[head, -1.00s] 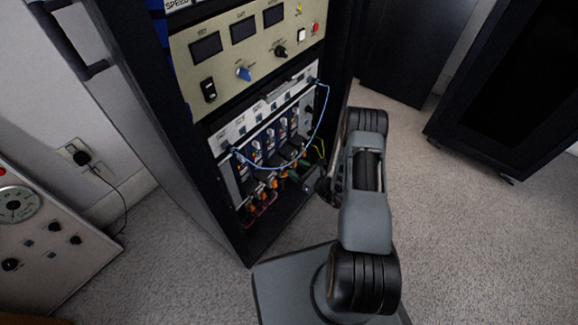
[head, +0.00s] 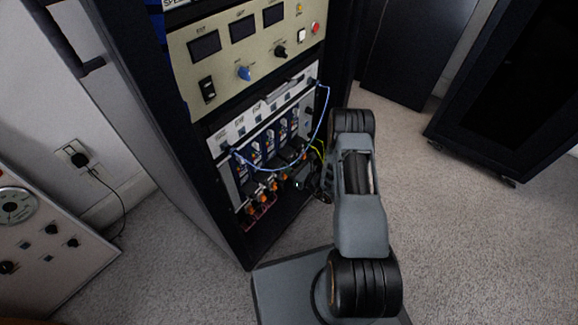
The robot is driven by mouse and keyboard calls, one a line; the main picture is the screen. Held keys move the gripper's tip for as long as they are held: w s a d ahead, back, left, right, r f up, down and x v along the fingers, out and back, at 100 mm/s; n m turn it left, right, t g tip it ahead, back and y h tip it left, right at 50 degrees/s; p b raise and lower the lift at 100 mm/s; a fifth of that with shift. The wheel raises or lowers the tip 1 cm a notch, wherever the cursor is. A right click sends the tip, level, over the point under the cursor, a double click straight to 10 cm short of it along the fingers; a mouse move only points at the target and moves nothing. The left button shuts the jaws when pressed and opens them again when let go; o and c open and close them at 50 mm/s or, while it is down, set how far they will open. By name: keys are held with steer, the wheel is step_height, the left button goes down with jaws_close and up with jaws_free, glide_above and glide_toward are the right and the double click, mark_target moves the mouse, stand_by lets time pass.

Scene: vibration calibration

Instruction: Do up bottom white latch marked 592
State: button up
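The open rack unit (head: 265,150) in the black cabinet holds a row of blue modules with small white parts. Black levers and orange-tipped connectors sit below them. I cannot read the number 592, and I cannot tell which white part is the bottom latch. My gripper (head: 303,181) is at the lower right of the row, small and dark, close to the black levers and connectors. My forearm and wrist partly hide it. I cannot tell whether its fingers are open or shut, or whether it touches anything.
A blue cable (head: 322,115) loops across the front of the modules. A beige panel (head: 222,70) with displays and knobs is above. A grey instrument box (head: 45,235) stands at the left, and black cabinets (head: 500,90) stand at the right. Carpet (head: 460,240) is clear at the right.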

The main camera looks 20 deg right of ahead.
steer(key=c, duration=0.4)
steer(key=m, duration=0.3)
steer(key=shift+p, duration=0.3)
steer(key=shift+c, duration=0.2)
steer(key=o, duration=0.9)
steer(key=p+v, duration=0.3)
steer(key=v, duration=1)
steer(key=shift+s+d, duration=0.25)
steer(key=shift+s, duration=0.1)
